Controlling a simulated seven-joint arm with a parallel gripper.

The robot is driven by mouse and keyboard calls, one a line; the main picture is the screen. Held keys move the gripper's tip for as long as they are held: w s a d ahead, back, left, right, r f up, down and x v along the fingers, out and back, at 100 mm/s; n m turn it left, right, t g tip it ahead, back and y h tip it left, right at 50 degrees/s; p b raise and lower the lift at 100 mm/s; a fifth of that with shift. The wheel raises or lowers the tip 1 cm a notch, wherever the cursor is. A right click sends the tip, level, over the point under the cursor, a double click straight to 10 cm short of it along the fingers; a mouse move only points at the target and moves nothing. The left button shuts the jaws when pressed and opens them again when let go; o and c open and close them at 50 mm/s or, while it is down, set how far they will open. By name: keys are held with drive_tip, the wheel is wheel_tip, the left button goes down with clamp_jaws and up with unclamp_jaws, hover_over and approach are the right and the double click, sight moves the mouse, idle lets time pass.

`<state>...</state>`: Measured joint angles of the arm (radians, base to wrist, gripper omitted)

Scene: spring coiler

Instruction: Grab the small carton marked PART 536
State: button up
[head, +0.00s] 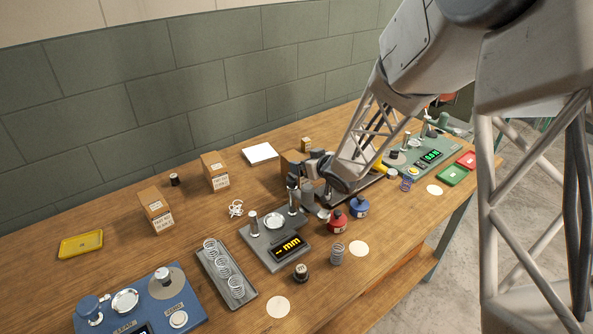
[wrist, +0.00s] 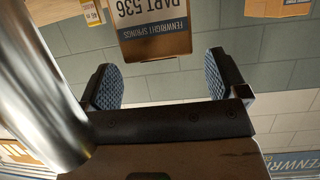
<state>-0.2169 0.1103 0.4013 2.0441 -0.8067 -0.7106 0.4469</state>
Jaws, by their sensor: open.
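The carton marked PART 536 (wrist: 155,48) is at the top middle of the wrist view. Its white label and the blue FENWRIGHT SPRINGS strip show upside down, and its upper part is cut off by the picture edge. My gripper (wrist: 163,82) is open, its two blue-padded fingers spread to either side below the carton in the picture, with nothing between them. In the head view my gripper (head: 314,166) is low over the bench, beside a brown carton (head: 291,160) that it partly hides. I cannot read that carton's label there.
A shiny metal cylinder (wrist: 38,95) stands very close at the left of the wrist view. Two more cartons (head: 215,170) (head: 155,207) stand to the left on the bench. A grey gauge (head: 262,238), red bottle (head: 337,221) and blue bottle (head: 359,206) are in front.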

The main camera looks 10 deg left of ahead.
sight(298, 160)
drive_tip(key=shift+x, duration=2.2)
drive_tip(key=shift+s, duration=0.1)
drive_tip(key=shift+c, duration=0.3)
drive_tip(key=c, duration=1.3)
wheel_tip(298, 160, up, 10)
